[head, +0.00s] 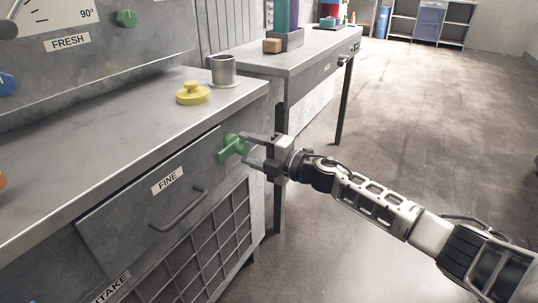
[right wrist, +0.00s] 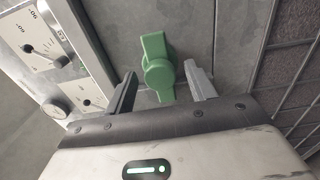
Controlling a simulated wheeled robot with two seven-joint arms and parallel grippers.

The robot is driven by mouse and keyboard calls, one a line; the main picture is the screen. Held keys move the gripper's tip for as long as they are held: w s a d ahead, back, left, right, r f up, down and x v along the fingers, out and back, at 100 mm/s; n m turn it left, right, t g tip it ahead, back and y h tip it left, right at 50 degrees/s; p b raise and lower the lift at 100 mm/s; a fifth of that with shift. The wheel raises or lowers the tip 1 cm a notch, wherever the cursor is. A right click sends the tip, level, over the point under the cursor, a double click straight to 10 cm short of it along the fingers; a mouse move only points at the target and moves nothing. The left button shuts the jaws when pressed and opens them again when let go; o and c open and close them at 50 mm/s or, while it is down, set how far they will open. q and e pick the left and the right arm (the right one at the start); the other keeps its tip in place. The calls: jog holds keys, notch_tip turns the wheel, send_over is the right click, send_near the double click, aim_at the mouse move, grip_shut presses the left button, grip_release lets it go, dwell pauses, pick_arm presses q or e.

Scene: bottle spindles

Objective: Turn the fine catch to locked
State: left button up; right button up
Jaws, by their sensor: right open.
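The fine catch is a green turning knob (head: 233,147) at the upper right of a grey drawer front (head: 140,205) labelled FINE. The drawer front looks shut. In the right wrist view the green catch (right wrist: 158,66) shows between the fingertips, with its handle pointing toward my gripper. My right gripper (head: 250,150) is open, its two fingers on either side of the catch. I cannot tell whether either finger touches it. My left gripper is not in view.
A yellow knobbed piece (head: 192,94) and a grey metal cup (head: 223,71) stand on the counter above the drawer. A bar handle (head: 178,210) sticks out of the drawer front. A second table (head: 290,62) stands behind. The floor at right is clear.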

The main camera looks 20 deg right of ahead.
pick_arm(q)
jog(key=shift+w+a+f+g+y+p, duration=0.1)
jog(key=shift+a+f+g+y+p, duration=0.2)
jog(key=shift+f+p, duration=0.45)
pick_arm(e)
jog(key=v, duration=1.5)
jog(key=shift+s+d, duration=0.15)
jog(key=shift+s, duration=0.05)
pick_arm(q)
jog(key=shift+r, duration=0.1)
